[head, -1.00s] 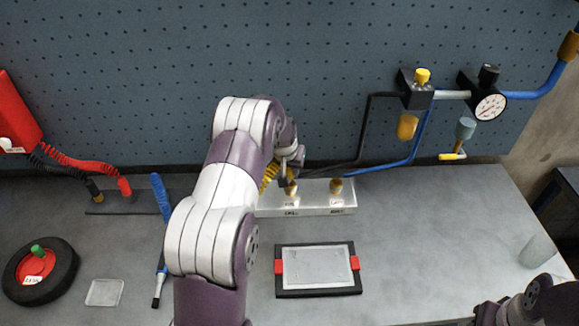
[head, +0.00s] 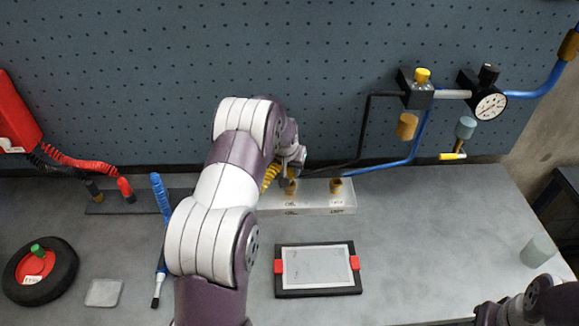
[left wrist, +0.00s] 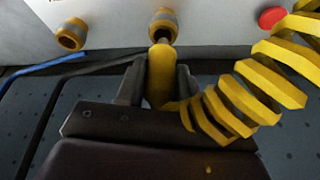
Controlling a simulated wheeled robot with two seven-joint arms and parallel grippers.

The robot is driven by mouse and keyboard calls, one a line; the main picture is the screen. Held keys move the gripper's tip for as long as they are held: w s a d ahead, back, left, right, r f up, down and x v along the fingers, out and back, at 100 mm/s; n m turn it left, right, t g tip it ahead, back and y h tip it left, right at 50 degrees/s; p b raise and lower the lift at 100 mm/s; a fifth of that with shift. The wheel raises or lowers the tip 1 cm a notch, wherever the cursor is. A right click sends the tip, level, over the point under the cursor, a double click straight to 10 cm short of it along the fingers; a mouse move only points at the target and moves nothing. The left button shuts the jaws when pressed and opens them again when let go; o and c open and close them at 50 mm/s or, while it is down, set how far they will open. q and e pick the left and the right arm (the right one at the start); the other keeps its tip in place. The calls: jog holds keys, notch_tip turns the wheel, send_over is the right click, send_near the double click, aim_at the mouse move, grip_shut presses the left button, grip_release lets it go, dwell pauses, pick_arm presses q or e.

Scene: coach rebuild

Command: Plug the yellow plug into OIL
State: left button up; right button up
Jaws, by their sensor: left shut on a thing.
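The yellow plug (left wrist: 160,78) is between the fingers of my left gripper (left wrist: 158,70) in the left wrist view, with a coiled yellow cord (left wrist: 240,100) running off to the right. Its tip points at the brass OIL socket (left wrist: 163,22) and meets or nearly meets the dark opening; I cannot tell how deep it sits. In the head view my left gripper (head: 287,178) is at the left socket (head: 290,188) of the pale block (head: 318,203), and my arm hides most of the plug. My right gripper is not in view; only a piece of that arm shows at bottom right.
A second brass socket (head: 336,185) stands to the right on the block. A blue hose (head: 400,160) and black hose (head: 363,125) run behind it. A framed tablet (head: 318,268), blue brush (head: 161,200) and black wheel (head: 65,265) lie in front. The bench at right is mostly clear.

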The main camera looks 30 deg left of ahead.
pick_arm(q)
jog(key=shift+f+b, duration=0.9)
jog(key=shift+f, duration=0.4)
jog(key=shift+w, duration=0.1)
jog(key=o, duration=1.2)
jog(key=shift+r, duration=0.15)
